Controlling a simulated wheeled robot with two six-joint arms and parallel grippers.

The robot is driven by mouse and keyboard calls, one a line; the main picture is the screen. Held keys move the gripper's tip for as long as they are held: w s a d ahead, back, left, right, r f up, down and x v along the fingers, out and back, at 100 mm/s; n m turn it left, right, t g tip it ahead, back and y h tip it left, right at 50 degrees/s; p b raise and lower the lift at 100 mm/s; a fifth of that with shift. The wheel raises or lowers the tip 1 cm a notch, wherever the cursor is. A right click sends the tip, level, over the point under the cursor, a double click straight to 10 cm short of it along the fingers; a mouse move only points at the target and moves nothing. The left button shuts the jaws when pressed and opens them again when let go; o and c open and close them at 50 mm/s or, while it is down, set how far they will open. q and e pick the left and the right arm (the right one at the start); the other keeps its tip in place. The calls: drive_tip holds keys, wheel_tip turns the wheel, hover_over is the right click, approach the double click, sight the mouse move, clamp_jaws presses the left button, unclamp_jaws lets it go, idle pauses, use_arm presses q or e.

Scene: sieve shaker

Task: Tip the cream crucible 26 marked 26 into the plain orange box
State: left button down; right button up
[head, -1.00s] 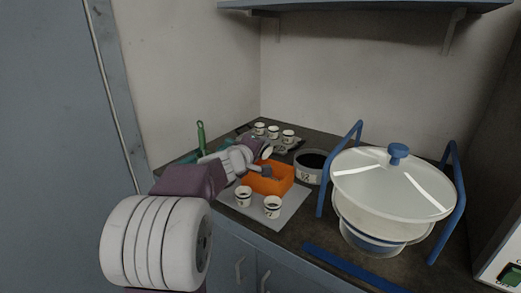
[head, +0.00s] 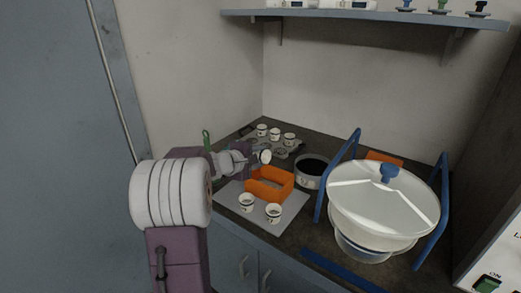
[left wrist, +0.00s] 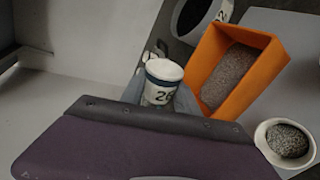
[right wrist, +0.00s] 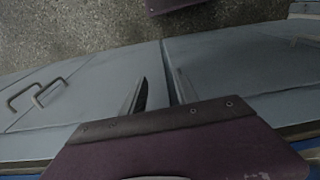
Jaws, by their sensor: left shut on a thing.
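My left gripper (head: 250,158) is shut on the cream crucible 26 (left wrist: 160,82), whose dark band and number 26 show in the left wrist view. In the head view the crucible (head: 265,157) looks tilted, held just behind and above the plain orange box (head: 284,190). The pale inside near its rim shows no grains; its bottom is hidden. The orange box (left wrist: 256,98) stands on a grey mat and has a layer of grey grains on its floor. My right gripper (right wrist: 158,92) is open and empty, in front of the cabinet doors, out of the head view.
Two crucibles (head: 247,202) (head: 274,213) stand on the mat (head: 233,196) in front of the box; one (left wrist: 288,141) holds grey grains. Several crucibles stand behind. A dark-mouthed round pan (head: 311,171) is right of the box, then the lidded shaker (head: 385,195) with blue handles.

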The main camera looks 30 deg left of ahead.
use_arm(q)
drive_tip(key=shift+a+r+n+h+p, duration=0.15)
drive_tip(key=shift+r+n+h+p, duration=0.2)
drive_tip(key=shift+n+p, duration=0.3)
drive_tip(key=shift+f, duration=0.3)
drive_tip(key=n+h+p, duration=0.1)
drive_tip(key=p, duration=0.1)
drive_tip(key=n+h+p, duration=0.1)
drive_tip(key=p, duration=0.1)
drive_tip(key=shift+r+n, duration=0.25)
drive_tip(key=shift+r, duration=0.1)
drive_tip(key=shift+f, duration=0.15)
drive_tip(key=shift+f+n, duration=0.15)
drive_tip(key=shift+n, duration=0.15)
drive_tip(key=n+p, duration=0.1)
drive_tip(key=n+h+p, duration=0.1)
drive_tip(key=p, duration=0.1)
drive_tip(key=shift+r+h, duration=0.25)
drive_tip(key=shift+r, duration=0.15)
drive_tip(key=shift+f+n+h+p, duration=0.1)
drive_tip(key=shift+n+h+p, duration=0.2)
drive_tip(key=shift+n+p, duration=0.1)
drive_tip(key=shift+d+f+n, duration=0.1)
drive_tip(key=shift+d+n, duration=0.1)
drive_tip(key=shift+n, duration=0.1)
drive_tip(key=shift+f, duration=0.1)
use_arm(e)
wheel_tip(320, 180, up, 10)
